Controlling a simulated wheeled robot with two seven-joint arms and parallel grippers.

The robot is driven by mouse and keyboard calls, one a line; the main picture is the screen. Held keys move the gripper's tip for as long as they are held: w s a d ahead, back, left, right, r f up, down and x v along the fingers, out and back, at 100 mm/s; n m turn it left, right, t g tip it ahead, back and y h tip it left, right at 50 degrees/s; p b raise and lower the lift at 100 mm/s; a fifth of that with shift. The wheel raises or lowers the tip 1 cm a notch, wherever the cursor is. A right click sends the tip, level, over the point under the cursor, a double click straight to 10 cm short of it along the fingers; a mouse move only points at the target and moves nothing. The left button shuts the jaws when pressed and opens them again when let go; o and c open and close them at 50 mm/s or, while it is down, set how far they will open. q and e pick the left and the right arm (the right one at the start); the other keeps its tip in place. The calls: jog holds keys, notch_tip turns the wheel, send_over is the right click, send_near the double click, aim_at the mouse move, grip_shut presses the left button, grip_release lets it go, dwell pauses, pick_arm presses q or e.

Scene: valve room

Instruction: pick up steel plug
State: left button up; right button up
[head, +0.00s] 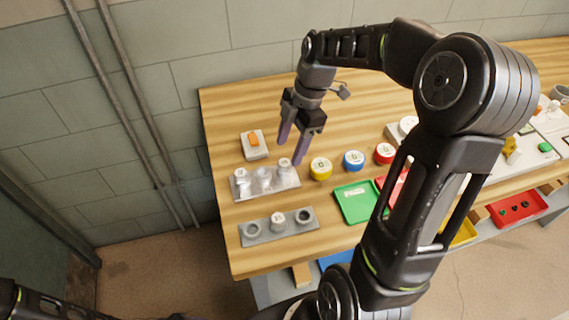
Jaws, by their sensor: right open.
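Three shiny steel plugs stand in a row on a pale grey rack on the wooden bench: a left one (240,175), a middle one (263,176) and a right one (284,165). Another pale plug (277,218) sits in the middle hole of a nearer grey block (259,238), between two empty-looking sockets. My right gripper (291,151) is open and empty, fingers pointing down, above or just behind the right end of the rack. I cannot tell its exact height. My left gripper is not in view; only part of my left arm shows at the bottom left.
A grey box with an orange switch (254,142) stands behind the rack. Yellow (321,169), blue (354,160) and red (384,153) round caps stand to the right. A green tray (352,207) lies nearer. My right arm covers much of the bench.

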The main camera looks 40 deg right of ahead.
aim_at(285, 162)
jog(key=p+x, duration=0.1)
jog(key=x, duration=0.3)
jog(key=shift+f, duration=0.15)
dwell(0.4)
grip_shut()
dwell(0.4)
